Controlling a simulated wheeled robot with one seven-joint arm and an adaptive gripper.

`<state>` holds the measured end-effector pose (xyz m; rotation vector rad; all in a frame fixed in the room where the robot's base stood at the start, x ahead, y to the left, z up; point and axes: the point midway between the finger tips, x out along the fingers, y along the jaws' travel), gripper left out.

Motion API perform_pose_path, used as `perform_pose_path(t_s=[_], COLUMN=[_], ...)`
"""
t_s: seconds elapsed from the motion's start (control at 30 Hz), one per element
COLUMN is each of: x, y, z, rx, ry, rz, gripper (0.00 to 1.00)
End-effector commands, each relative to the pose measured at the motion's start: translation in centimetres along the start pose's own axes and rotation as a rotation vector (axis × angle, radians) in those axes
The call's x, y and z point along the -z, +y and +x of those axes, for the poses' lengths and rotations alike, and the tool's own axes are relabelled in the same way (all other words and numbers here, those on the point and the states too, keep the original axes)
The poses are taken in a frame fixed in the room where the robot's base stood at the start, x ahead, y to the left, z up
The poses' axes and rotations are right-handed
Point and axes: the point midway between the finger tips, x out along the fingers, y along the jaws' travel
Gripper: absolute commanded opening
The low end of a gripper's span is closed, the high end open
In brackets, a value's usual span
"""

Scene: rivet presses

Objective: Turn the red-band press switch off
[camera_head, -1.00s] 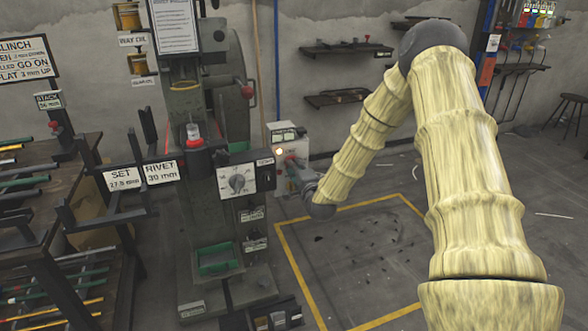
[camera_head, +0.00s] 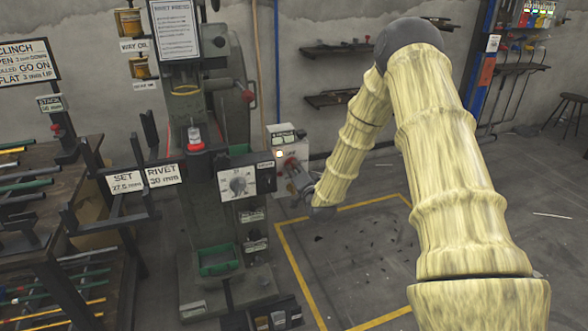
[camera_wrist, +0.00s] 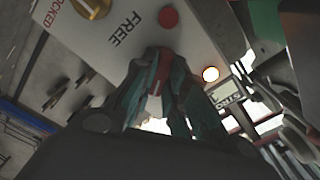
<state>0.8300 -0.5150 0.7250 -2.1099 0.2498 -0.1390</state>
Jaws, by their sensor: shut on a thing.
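The rivet press (camera_head: 225,110) stands left of centre in the head view. A pale switch box (camera_head: 287,137) is fixed at its right side, with a lit lamp (camera_head: 280,154). In the wrist view the box's white face (camera_wrist: 120,28) shows the words LOCKED and FREE, a red round button (camera_wrist: 168,17) and the lit lamp (camera_wrist: 210,74). My gripper (camera_wrist: 158,70) is at the lower edge of this face, shut on the switch handle. In the head view my gripper (camera_head: 297,178) is partly blurred against the box.
A rack with rods (camera_head: 40,195) stands at the left. A yellow-marked floor area (camera_head: 350,240) lies right of the press and looks mostly clear.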

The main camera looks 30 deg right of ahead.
Motion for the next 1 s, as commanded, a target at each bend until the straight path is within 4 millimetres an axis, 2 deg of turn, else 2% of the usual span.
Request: perform_pose_path(t_s=[0.7, 1.0], x=[0.03, 0.07], y=[-0.18, -0.16], z=[0.09, 0.10], rx=[0.002, 0.002], ry=[0.001, 0.002], rz=[-0.676, -0.895], gripper=[0.00, 0.00])
